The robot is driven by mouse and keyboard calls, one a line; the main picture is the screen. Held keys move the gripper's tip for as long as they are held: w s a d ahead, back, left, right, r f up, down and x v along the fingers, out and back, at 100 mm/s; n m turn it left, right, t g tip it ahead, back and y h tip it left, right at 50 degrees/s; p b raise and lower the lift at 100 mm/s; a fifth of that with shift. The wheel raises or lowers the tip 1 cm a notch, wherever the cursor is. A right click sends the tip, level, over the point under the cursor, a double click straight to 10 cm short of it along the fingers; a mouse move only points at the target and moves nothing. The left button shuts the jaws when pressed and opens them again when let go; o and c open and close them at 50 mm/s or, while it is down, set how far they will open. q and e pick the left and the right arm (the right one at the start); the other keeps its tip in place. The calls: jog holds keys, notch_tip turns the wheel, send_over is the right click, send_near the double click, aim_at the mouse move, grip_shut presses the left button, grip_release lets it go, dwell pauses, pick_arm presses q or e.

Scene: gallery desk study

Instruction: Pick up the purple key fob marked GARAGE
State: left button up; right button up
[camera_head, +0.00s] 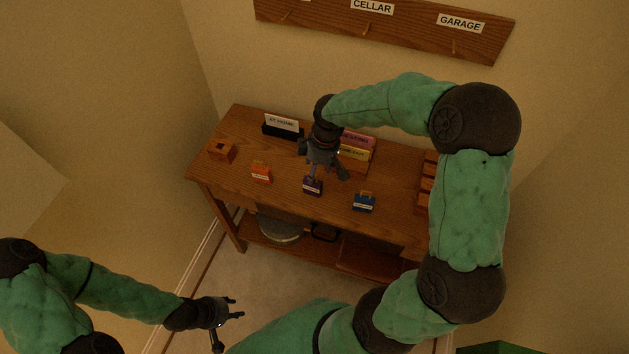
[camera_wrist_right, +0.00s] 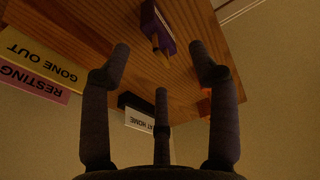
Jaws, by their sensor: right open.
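The purple key fob (camera_head: 312,188) lies near the front edge of the wooden desk (camera_head: 285,196), between a red-orange fob (camera_head: 261,174) and a blue fob (camera_head: 364,203). Its white label is too small to read. In the right wrist view the purple fob (camera_wrist_right: 158,28) and its brass-coloured loop show beyond the fingertips, between the two outer fingers. My right gripper (camera_head: 326,172) is open and empty, just behind and above the purple fob, apparently not touching it. My left gripper (camera_head: 232,318) is open and empty, low in front of the desk.
Signs stand at the desk's back: AT HOME (camera_head: 282,125) and GONE OUT (camera_head: 355,152). A small wooden block (camera_head: 222,152) is at the left end, a wooden rack (camera_head: 427,178) at the right. A labelled peg board (camera_head: 400,28) hangs on the wall. A round tin (camera_head: 280,229) sits on the lower shelf.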

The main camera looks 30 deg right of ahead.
jog(key=shift+w+d+f, duration=0.35)
jog(key=shift+d+f, duration=0.05)
jog(key=shift+f, duration=0.35)
jog(key=f, duration=0.1)
jog(key=f+b, duration=0.1)
jog(key=f, duration=0.1)
jog(key=a+f+b, duration=0.1)
jog(key=f, duration=0.1)
jog(key=shift+w, duration=0.25)
jog(key=f, duration=0.1)
jog(key=f+b, duration=0.1)
jog(key=f, duration=0.1)
jog(key=f+b, duration=0.1)
jog(key=shift+w+a+f, duration=0.1)
jog(key=shift+w+f, duration=0.1)
jog(key=shift+w, duration=0.1)
pick_arm(q)
jog(key=x, duration=0.2)
jog(key=a+x, duration=0.1)
jog(key=x, duration=0.1)
jog(key=shift+w+f, duration=0.15)
pick_arm(e)
grip_shut()
